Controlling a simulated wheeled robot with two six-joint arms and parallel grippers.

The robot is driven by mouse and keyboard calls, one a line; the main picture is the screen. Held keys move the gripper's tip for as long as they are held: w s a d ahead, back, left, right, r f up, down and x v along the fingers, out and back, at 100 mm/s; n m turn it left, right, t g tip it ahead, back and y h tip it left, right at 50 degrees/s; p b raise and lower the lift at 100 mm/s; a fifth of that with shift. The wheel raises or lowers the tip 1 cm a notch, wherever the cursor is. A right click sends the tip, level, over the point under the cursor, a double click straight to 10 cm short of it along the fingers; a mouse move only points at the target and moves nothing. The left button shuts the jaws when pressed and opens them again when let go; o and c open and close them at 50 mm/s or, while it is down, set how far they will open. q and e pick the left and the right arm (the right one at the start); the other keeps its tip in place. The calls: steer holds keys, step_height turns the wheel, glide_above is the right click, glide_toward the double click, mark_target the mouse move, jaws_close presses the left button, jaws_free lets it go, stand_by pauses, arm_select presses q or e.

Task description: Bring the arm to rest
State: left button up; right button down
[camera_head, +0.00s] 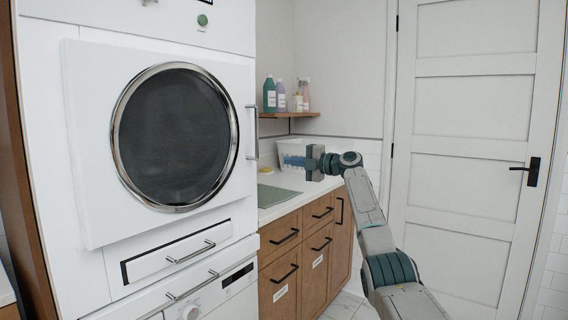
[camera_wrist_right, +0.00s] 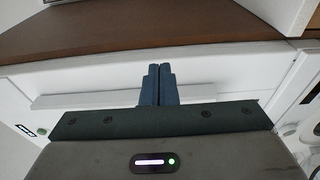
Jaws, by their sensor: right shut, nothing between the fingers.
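My right arm reaches up from the lower right in the head view. Its gripper (camera_head: 314,162) is raised in front of the counter, pointing left toward the white dryer (camera_head: 84,150). In the right wrist view the two blue-grey fingers (camera_wrist_right: 158,84) are together with nothing between them. A white surface with a pale bar (camera_wrist_right: 85,100) lies beyond the fingers in that view. My left gripper does not show.
The dryer's round door (camera_head: 172,135) looks closed. The counter holds a green mat (camera_head: 277,196) and a clear bin (camera_head: 291,150). Wooden drawers (camera_head: 281,262) sit below. Bottles (camera_head: 270,96) stand on a shelf. A white door (camera_head: 465,130) stands behind my arm.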

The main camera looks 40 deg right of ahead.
steer(key=shift+d, duration=0.2)
steer(key=shift+d, duration=0.1)
